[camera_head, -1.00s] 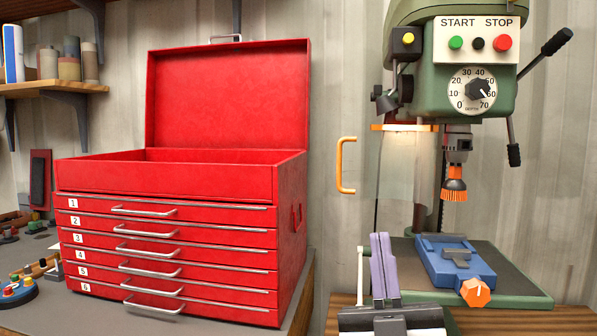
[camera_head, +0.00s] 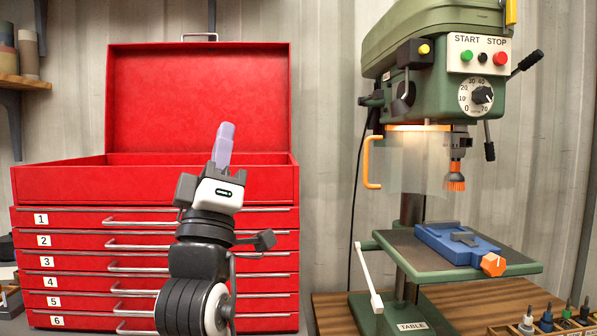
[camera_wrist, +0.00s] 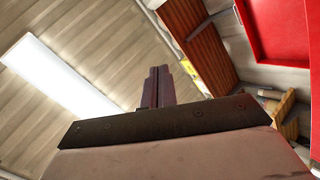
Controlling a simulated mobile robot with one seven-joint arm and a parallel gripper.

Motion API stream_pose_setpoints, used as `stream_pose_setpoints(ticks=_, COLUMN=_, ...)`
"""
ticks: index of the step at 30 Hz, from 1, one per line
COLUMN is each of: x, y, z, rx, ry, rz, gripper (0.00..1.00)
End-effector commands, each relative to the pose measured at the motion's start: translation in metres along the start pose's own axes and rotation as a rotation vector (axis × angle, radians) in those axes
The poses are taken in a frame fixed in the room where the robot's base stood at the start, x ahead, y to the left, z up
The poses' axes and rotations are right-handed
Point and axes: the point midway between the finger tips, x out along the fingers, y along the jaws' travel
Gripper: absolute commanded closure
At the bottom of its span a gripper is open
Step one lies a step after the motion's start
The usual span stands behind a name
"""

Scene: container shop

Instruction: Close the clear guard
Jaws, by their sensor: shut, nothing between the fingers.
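The clear guard (camera_head: 408,165) is a transparent curved sheet on the green drill press (camera_head: 425,70), with an orange rim at the top. Its orange handle (camera_head: 371,162) sticks out on the left side of the sheet. The guard hangs in front of the column, left of the orange brush bit (camera_head: 455,177). My gripper (camera_head: 226,130) points up in front of the red tool chest, well left of the handle and apart from it. Its lilac fingers are together and empty; they also show in the wrist view (camera_wrist: 157,75).
The red tool chest (camera_head: 198,185) stands at left with its lid raised. A blue vise (camera_head: 455,242) with an orange knob sits on the press table (camera_head: 400,245). The space between chest and press is clear.

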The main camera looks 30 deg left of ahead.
Motion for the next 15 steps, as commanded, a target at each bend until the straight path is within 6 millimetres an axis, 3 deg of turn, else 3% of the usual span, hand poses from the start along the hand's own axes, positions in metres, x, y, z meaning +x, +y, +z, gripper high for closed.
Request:
stream_pose_setpoints(ticks=1, x=0.017, y=0.001, z=0.021, rx=-0.116, ry=-0.111, rz=-0.028, gripper=1.00)
stream_pose_setpoints(ticks=4, x=0.041, y=-0.002, z=0.071, rx=-0.351, ry=-0.341, rz=-0.155, gripper=1.00)
stream_pose_setpoints(ticks=9, x=0.044, y=-0.014, z=0.138, rx=-0.617, ry=-0.615, rz=-0.484, gripper=1.00)
stream_pose_setpoints(ticks=15, x=0.029, y=-0.029, z=0.168, rx=-0.739, ry=-0.716, rz=-0.772, gripper=1.00)
